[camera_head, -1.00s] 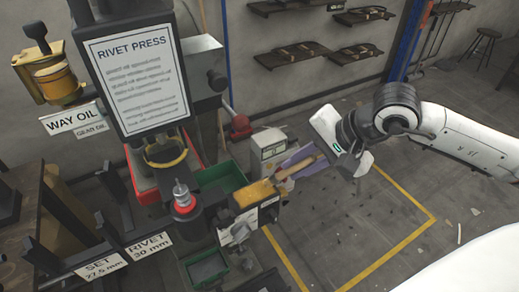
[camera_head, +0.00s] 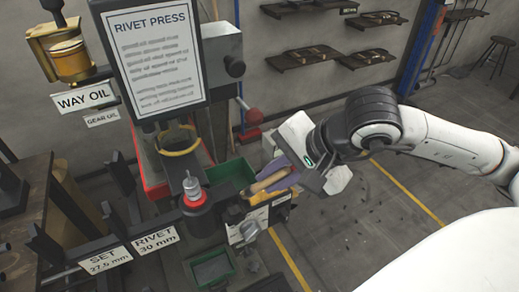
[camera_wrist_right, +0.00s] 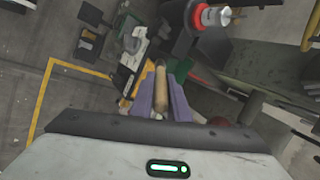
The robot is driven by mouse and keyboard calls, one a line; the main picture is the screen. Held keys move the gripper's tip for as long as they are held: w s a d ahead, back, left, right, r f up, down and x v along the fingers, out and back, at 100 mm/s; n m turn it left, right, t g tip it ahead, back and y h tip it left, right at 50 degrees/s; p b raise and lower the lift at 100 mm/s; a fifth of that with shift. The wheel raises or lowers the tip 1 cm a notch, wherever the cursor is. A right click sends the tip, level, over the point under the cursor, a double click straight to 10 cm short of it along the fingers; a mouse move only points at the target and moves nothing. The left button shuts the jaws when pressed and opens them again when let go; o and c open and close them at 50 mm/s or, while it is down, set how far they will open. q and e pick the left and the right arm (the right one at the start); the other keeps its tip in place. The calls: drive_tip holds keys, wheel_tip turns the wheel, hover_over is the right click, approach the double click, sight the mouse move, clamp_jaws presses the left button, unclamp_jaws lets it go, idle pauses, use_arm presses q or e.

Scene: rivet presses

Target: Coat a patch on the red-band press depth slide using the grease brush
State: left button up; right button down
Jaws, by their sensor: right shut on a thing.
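My right gripper (camera_head: 277,180) has purple fingers shut on the wooden handle of the grease brush (camera_head: 262,184). The handle also shows between the purple fingers in the right wrist view (camera_wrist_right: 160,88). The brush's bristle end is not clearly visible. The brush is just right of the green bin, over a labelled box (camera_head: 272,206). The rivet press (camera_head: 150,60) stands at the left with a sign on its front. A black post with a red band (camera_head: 195,196) and metal tip stands in front, left of my gripper. I cannot pick out the depth slide clearly. My left gripper is not in view.
A green bin (camera_head: 232,174) sits behind the red-band post and a smaller green tray (camera_head: 212,268) in front. Label plates reading SET (camera_head: 105,255) and RIVET (camera_head: 156,240) are at lower left. A way-oil cup (camera_head: 70,60) hangs upper left. Open floor lies right.

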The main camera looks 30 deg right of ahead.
drive_tip(key=shift+a+r+p, duration=0.2)
drive_tip(key=shift+r+p, duration=0.35)
drive_tip(key=shift+r, duration=0.9)
drive_tip(key=shift+r+p, duration=1.8)
drive_tip(key=shift+r, duration=0.75)
